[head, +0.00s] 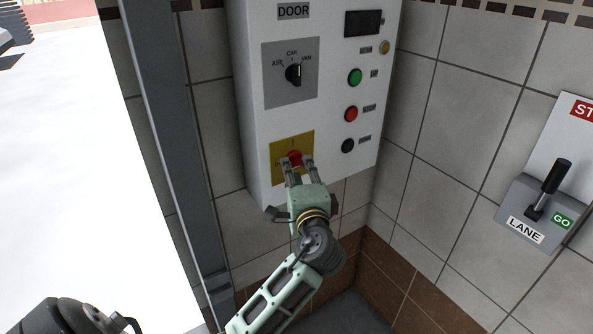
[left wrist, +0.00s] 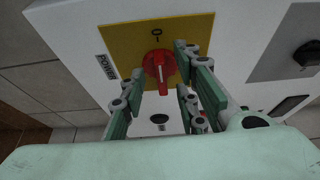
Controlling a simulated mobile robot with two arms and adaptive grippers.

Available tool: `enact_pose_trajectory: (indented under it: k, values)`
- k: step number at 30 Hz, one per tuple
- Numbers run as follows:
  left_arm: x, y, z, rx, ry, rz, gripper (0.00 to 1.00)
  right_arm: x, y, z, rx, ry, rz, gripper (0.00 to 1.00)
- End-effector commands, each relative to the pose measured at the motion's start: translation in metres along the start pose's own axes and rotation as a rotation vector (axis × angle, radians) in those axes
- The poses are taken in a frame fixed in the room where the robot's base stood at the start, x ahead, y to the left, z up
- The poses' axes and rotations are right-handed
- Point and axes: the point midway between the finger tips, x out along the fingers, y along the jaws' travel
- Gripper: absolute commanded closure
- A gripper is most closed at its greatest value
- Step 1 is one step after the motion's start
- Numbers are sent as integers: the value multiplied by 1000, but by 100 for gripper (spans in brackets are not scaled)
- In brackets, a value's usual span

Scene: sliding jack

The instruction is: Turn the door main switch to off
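The door control box (head: 262,117) is a white panel on the tiled wall, marked DOOR. At its lower left is a yellow plate (head: 277,150) with a red rotary switch (head: 294,158), which I take to be the main switch. In the left wrist view the red switch (left wrist: 159,68) has a white line on its handle, and a 0 mark shows on the yellow plate (left wrist: 120,40). My left gripper (head: 299,168) is at the switch, with fingers on either side of the handle. It looks open; whether the fingers touch the handle is unclear. My right gripper is not in view.
Above is a black selector knob (head: 294,74) on a grey plate. Green (head: 355,77) and red (head: 351,113) buttons line the box's right side. A lane lever (head: 551,180) is on the right wall. A grey post (head: 165,150) stands left of the box.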

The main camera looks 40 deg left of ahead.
Motion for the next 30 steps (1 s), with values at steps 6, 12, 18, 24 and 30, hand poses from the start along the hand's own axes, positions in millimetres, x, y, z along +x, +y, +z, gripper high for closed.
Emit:
enact_pose_trajectory:
  k: [6,12,18,24,30]
  values:
    - [-46,2,0,-2,2,5,71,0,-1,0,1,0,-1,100]
    - [-85,1,0,-3,0,5,71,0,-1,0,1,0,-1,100]
    - [-105,1,0,-1,-1,4,71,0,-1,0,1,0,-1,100]
    - [-108,1,0,0,-2,2,71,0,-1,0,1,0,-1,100]
    - [-108,1,0,-1,-1,2,71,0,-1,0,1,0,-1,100]
